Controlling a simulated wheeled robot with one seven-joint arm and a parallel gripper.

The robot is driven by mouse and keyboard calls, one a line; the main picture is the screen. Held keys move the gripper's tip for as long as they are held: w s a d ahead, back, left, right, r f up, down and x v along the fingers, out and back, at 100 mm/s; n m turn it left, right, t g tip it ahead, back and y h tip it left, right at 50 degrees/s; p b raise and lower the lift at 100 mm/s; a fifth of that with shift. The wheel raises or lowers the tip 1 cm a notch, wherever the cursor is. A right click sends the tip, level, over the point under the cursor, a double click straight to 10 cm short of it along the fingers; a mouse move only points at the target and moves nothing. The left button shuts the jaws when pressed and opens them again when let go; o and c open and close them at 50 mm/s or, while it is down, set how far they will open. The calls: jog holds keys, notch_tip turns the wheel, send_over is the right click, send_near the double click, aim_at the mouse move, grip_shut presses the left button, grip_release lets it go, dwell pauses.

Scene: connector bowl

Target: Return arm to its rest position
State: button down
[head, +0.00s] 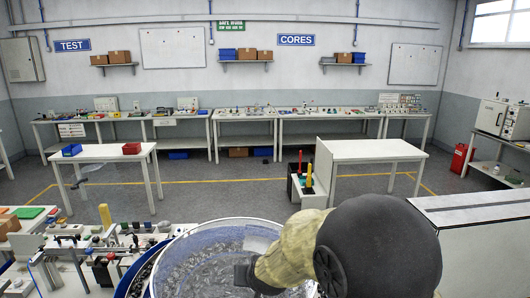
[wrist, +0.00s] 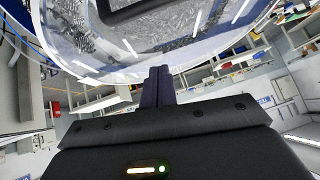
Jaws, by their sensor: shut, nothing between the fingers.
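My arm, with a black rounded joint and a tan covered link, reaches in from the lower right of the head view. My gripper (head: 246,276) is over the large clear-rimmed bowl (head: 186,240), seen against the shiny connectors inside. In the wrist view my gripper (wrist: 158,72) shows two dark fingers side by side, shut with nothing between them. The bowl (wrist: 115,68) fills the top of the wrist view, its clear rim close to the fingertips. I cannot tell whether the fingers touch the bowl.
A cluttered workbench (head: 60,245) stands to the left of the bowl. A white cabinet (head: 480,215) is close on the right. A white table (head: 375,150) stands ahead, beside upright coloured items (head: 308,176). Grey floor (head: 215,190) is open beyond the bowl.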

jog(key=s+d+f+g+h, duration=0.3)
jog(key=s+d+g, duration=0.2)
jog(key=s+d, duration=1.3)
notch_tip(320, 180, down, 9)
jog(key=b, duration=0.9)
jog(key=shift+s+d+m+g, duration=0.2)
jog(key=shift+s+m+g, duration=0.1)
jog(key=shift+m, duration=0.1)
jog(key=shift+f, duration=0.15)
